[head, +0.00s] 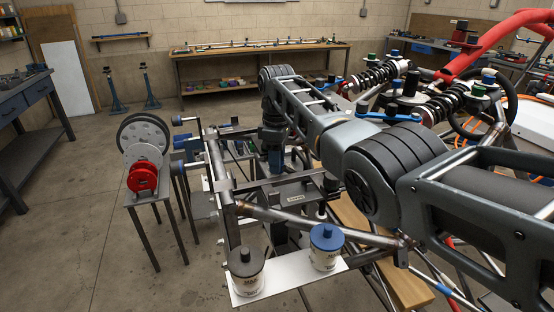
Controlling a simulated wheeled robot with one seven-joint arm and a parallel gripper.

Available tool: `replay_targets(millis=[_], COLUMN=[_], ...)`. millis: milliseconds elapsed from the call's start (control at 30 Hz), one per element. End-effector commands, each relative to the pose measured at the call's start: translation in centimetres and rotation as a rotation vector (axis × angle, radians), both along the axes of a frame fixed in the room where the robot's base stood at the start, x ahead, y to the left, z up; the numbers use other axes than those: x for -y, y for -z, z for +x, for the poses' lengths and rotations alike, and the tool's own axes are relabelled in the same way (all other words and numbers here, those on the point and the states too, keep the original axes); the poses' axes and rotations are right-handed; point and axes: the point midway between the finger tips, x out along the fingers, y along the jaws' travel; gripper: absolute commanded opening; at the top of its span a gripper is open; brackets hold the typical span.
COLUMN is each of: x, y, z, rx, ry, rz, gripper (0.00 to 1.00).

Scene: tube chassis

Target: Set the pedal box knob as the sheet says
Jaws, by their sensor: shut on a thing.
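My gripper (273,158) points down at the end of my arm, over the front part of the tube frame (229,212). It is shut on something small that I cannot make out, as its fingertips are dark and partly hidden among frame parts. A dark plate with a small pale label (296,198) lies in the frame just below and right of it; I cannot tell whether this is the pedal box. I cannot make out the knob or its setting. No readable instruction sheet shows.
Two white cans, one with a blue lid (325,250) and one with a dark lid (246,272), stand on a white board at the frame's near end. A stand with grey and red discs (143,178) is at left. The left floor (95,215) is clear.

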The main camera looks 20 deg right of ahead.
Motion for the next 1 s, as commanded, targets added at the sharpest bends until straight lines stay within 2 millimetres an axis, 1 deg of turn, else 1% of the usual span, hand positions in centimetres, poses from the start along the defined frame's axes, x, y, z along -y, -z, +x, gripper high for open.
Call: replay_targets(millis=[367,400,633,867,1000], x=[0.0,0.0,0.0,0.0,0.0], y=[-0.1,-0.1,0.0,-0.1,-1.0], z=[0.0,0.0,0.0,0.0,0.1], rx=[0.001,0.001,0.001,0.001,0.002], ry=[-0.002,-0.002,-0.002,-0.002,-0.002], rz=[0.0,0.0,0.0,-0.001,0.0], gripper=[0.07,0.41,0.63,0.63,0.63])
